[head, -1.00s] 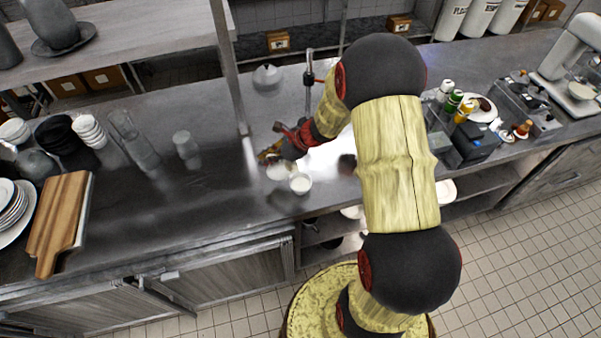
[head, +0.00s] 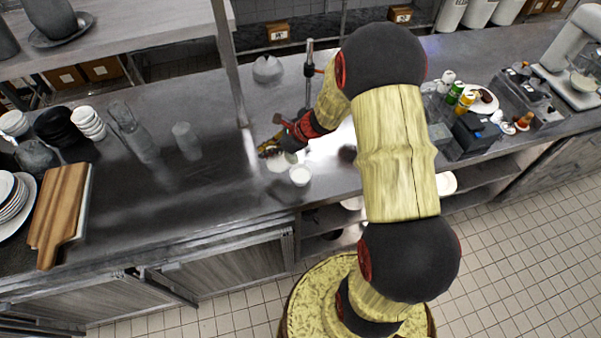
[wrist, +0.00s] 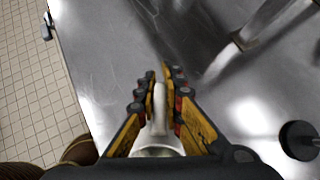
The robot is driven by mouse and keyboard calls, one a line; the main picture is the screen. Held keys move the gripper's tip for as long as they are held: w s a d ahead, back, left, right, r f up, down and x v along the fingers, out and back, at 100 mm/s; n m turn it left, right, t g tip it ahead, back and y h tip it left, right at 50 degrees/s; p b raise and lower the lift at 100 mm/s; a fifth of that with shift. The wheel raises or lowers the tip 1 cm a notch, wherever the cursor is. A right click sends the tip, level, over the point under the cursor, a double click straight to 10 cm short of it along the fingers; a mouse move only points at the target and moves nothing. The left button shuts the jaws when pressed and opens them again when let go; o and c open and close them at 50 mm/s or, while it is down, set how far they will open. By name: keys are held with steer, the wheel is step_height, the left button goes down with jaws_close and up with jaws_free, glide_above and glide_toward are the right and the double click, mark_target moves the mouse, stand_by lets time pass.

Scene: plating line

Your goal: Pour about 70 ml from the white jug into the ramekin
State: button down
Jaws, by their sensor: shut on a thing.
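My gripper (head: 270,149) is over the counter, left of my arm in the head view. In the wrist view my gripper (wrist: 161,85) is shut on the pale handle of the white jug (wrist: 158,150). Part of the jug's rounded rim shows at the bottom edge there, and the rest is hidden. In the head view the white jug (head: 279,165) shows as a small pale shape just below the gripper. The ramekin (head: 300,175), small, white and round, stands on the counter just right of the jug. The level inside either cannot be read.
A shelf post (head: 231,75) rises behind. Bottles (head: 464,104) and a dark box (head: 476,130) are at right.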

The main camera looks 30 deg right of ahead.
steer(key=shift+w+a+r+p, duration=0.1)
steer(key=shift+p, duration=0.75)
steer(key=shift+w+a+g+h+p, duration=0.15)
steer(key=shift+g+h+p, duration=0.2)
steer(key=shift+p, duration=0.7)
steer(key=f+p, duration=0.1)
steer(key=p, duration=0.2)
steer(key=w+a+f+g+h+p, duration=0.1)
steer(key=f+p, duration=0.1)
steer(key=p, duration=0.2)
steer(key=w+a+f+g+h+p, duration=0.1)
steer(key=f+p, duration=0.1)
steer(key=p, duration=0.1)
steer(key=shift+g+p, duration=0.25)
steer(key=shift+p, duration=0.05)
steer(key=shift+h+p, duration=0.25)
steer(key=shift+p, duration=0.65)
steer(key=p, duration=0.4)
steer(key=shift+w+a+f+g+h, duration=0.15)
steer(key=shift+f+g+h, duration=0.15)
steer(key=shift+g, duration=0.1)
steer(key=p, duration=0.4)
steer(key=shift+w+a+f+g+h, duration=0.2)
steer(key=shift+f+g+h, duration=0.1)
steer(key=shift+f, duration=0.1)
steer(key=shift+w+a+f, duration=0.1)
steer(key=shift+f, duration=0.2)
steer(key=shift+f+g+h, duration=0.2)
steer(key=shift+g+h, duration=0.2)
